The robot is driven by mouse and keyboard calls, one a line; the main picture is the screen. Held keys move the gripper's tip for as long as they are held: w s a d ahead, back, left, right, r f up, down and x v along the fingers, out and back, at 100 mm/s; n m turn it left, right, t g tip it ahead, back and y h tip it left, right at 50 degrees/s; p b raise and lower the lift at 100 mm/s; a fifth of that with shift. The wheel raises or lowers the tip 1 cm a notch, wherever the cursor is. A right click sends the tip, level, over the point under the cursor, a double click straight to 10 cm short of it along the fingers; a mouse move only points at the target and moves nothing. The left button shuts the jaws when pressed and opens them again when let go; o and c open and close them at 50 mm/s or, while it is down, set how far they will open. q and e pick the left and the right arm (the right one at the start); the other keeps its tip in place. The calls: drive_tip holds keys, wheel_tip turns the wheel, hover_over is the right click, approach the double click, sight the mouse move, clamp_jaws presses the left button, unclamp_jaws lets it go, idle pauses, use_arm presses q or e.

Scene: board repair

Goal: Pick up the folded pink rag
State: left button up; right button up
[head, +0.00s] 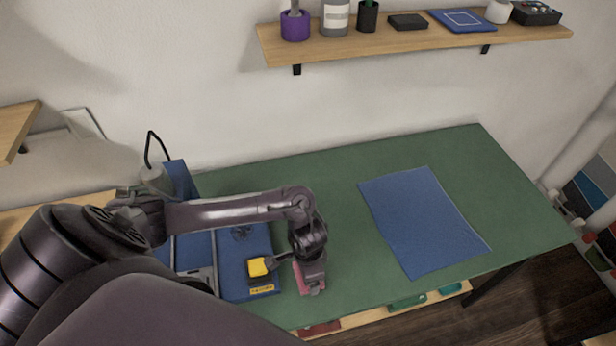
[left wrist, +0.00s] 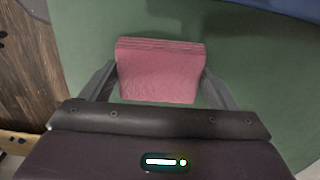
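The folded pink rag (left wrist: 160,72) shows in the left wrist view as a layered block above the green table surface. In the head view part of it (head: 317,290) shows beneath my left gripper (head: 309,277), near the table's front edge. In the left wrist view the two fingers of my left gripper (left wrist: 160,78) stand wide, one at each side of the rag, their tips at or very near its side edges. I cannot tell whether they press on it, or whether the rag is off the table. My right gripper is not in view.
A blue mat with a yellow item (head: 258,267) lies just left of my left gripper. A blue cloth (head: 421,218) lies on the right of the green table (head: 335,178). A wooden shelf (head: 410,44) holding several items hangs on the wall above. The table's middle is clear.

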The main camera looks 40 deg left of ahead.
use_arm(q)
drive_tip(key=shift+c, duration=0.8)
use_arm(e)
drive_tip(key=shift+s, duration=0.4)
use_arm(q)
drive_tip(key=shift+r, duration=0.15)
wheel_tip(320, 180, up, 7)
drive_tip(key=shift+w+p, duration=0.1)
drive_tip(key=shift+p, duration=1)
wheel_tip(320, 180, up, 13)
drive_tip(key=p, duration=0.7)
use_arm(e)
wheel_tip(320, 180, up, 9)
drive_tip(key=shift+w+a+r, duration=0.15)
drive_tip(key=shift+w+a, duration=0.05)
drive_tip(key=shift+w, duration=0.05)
